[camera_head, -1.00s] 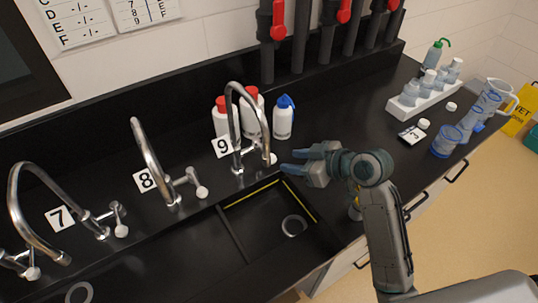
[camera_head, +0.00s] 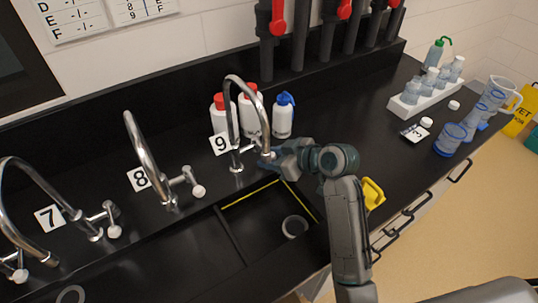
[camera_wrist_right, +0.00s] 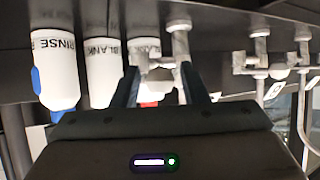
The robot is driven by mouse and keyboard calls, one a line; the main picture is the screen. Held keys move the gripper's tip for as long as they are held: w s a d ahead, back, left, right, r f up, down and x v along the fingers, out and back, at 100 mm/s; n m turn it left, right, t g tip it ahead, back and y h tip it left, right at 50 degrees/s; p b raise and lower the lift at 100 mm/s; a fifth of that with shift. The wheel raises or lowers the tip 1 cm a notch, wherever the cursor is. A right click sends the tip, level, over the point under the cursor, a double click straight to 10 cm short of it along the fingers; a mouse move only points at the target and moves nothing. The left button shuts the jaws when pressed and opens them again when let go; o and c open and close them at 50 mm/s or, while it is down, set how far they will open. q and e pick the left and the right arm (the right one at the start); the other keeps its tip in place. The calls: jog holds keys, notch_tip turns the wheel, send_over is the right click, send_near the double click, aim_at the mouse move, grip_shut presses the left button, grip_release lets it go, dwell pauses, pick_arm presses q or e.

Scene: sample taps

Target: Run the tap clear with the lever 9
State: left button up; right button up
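Tap 9 (camera_head: 232,108) is a tall chrome gooseneck at the sink's back edge, beside its white "9" card (camera_head: 220,144). Its side lever (camera_head: 253,146) points right toward my right gripper (camera_head: 268,157); the lever's white end is mostly hidden by the fingers in the head view. In the right wrist view, my two dark fingers (camera_wrist_right: 162,88) are spread apart, with pale fittings showing in and beyond the gap. I cannot tell whether they touch the lever. My left gripper is out of view.
Taps 8 (camera_head: 143,150) and 7 (camera_head: 28,175) stand to the left. Two red-capped bottles and a blue-capped bottle (camera_head: 282,120) stand close behind tap 9. The dark sink (camera_head: 262,212) lies in front.

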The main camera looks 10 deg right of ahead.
jog(key=shift+s+d+r+p, duration=0.25)
jog(key=shift+d+r+p, duration=0.05)
jog(key=shift+p, duration=0.1)
jog(key=p+v, duration=0.3)
jog(key=v, duration=0.4)
jog(key=shift+p, duration=0.4)
jog(key=shift+s+f, duration=0.1)
jog(key=shift+f, duration=0.05)
